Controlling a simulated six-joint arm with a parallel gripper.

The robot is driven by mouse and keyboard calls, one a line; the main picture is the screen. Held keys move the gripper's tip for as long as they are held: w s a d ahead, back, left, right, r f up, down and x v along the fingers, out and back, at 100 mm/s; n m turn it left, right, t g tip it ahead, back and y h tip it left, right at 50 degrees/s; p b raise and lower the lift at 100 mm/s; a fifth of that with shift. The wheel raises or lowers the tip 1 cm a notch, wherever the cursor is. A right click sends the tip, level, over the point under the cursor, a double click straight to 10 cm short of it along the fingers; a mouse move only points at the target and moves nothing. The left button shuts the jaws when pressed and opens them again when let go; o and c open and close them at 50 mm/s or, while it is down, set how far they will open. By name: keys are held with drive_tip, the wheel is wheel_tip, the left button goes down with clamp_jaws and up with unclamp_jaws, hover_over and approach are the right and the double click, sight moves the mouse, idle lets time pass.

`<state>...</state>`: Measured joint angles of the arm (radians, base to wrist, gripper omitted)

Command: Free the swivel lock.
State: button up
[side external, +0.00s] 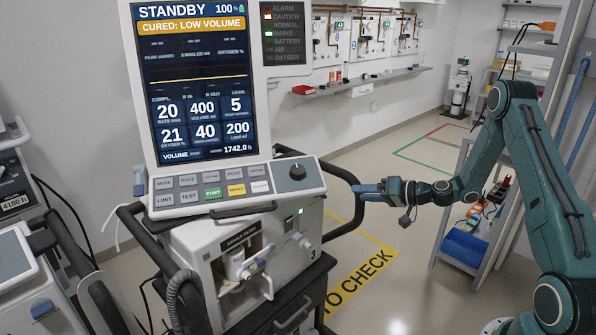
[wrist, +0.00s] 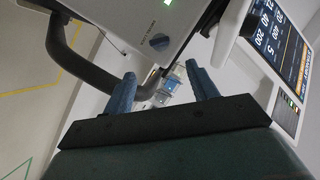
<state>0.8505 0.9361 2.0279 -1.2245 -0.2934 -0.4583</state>
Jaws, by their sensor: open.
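The ventilator (side external: 230,240) stands left of my gripper (side external: 368,191), its tilted screen (side external: 200,80) reading STANDBY. The knob is hidden there.
The black side rail (side external: 346,222) curves out from the ventilator near my fingers and shows in the wrist view (wrist: 62,50). Other equipment (side external: 30,280) stands at the left. A shelf rack (side external: 475,235) with a blue bin (side external: 464,248) stands right.

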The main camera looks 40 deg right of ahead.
drive_tip(key=shift+v, duration=1.55)
drive_tip(key=shift+c, duration=0.2)
drive_tip(key=shift+w+a+y, duration=0.1)
drive_tip(key=shift+w+y, duration=0.2)
drive_tip(key=c, duration=1.1)
drive_tip(key=shift+w+a+r+n+g+y, duration=0.1)
drive_tip(key=shift+w+n+g+y, duration=0.25)
drive_tip(key=shift+n, duration=0.1)
drive_tip(key=shift+w+a+r+n+g+y, duration=0.1)
drive_tip(key=shift+w+n+g+y, duration=0.15)
drive_tip(key=shift+w+n, duration=0.15)
clamp_jaws()
drive_tip(key=w+d+r+n+g+h, duration=0.3)
drive_tip(key=w+r+n+g, duration=0.2)
drive_tip(key=w+r+g, duration=0.4)
drive_tip(key=shift+w+r, duration=0.4)
drive_tip(key=shift+w, duration=0.05)
